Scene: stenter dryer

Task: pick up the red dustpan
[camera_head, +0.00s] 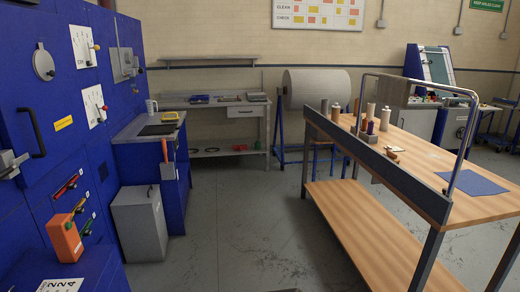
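I cannot make out a red dustpan for certain in the head view. A tool with an orange-red upright handle and a grey, flat lower part (166,161) hangs against the side of the blue cabinet at the left of centre. It is too small to tell whether it is a dustpan. Neither of my grippers is in view.
Blue machine panels (60,110) fill the left side, with a grey bin-like box (139,221) beside them. A wooden two-level table (425,165) stands at the right. The back workbench (205,104) and a large white roll (317,88) are behind. The grey floor (240,225) between is clear.

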